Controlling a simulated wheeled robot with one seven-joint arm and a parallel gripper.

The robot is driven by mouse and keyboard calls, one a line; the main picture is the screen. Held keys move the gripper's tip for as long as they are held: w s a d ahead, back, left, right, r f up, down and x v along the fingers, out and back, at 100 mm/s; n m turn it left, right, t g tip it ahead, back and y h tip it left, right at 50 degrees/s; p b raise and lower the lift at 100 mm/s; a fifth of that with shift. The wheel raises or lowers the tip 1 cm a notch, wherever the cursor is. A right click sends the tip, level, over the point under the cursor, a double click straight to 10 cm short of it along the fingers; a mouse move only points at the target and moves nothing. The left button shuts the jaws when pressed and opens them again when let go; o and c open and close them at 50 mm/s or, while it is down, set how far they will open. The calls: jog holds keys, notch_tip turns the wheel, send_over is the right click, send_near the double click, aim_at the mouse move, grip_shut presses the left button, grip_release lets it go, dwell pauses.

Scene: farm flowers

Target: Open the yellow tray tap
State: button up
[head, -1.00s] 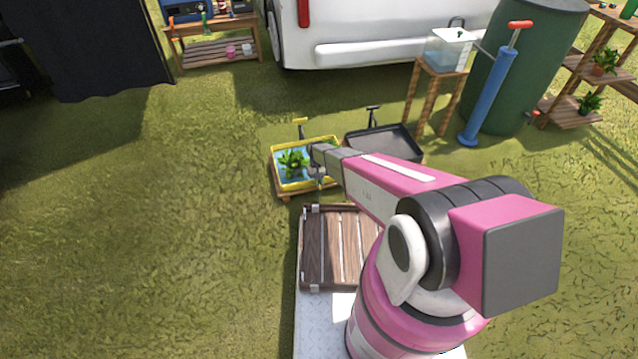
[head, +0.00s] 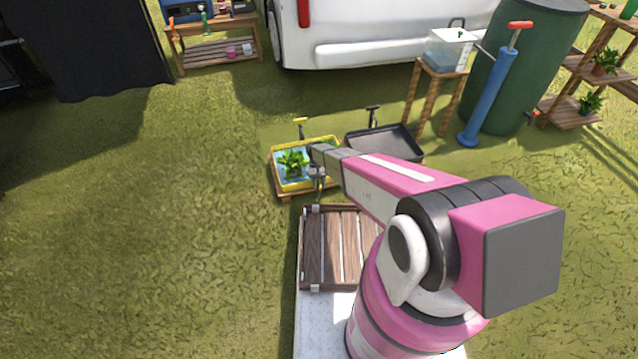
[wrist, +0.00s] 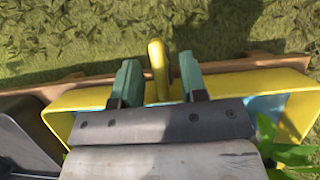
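The yellow tray (head: 276,172) stands on a low wooden base, with blue water and a leafy green plant (head: 293,161) in it. It also shows in the wrist view (wrist: 60,100). A yellow T-shaped piece (head: 300,122) rises at its far side. My gripper (head: 317,190) is at the tray's near right side. In the wrist view, my gripper's two green fingers (wrist: 158,82) stand apart, with a yellow lever (wrist: 156,62) between them, just beyond the rim. Gaps show on both sides of the lever. In the head view my arm hides the lever.
A black tray (head: 385,138) with a dark tap stands right of the yellow tray. A slatted wooden crate (head: 308,265) lies nearer. Behind are a wooden stand with a clear tank (head: 450,48), a blue pump (head: 488,98) and a green barrel (head: 535,60). Grass to the left is clear.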

jog(key=shift+r, duration=0.1)
jog(key=v, duration=1)
jog(key=shift+w+r, duration=0.15)
jog(key=shift+r, duration=0.1)
jog(key=shift+a, duration=0.1)
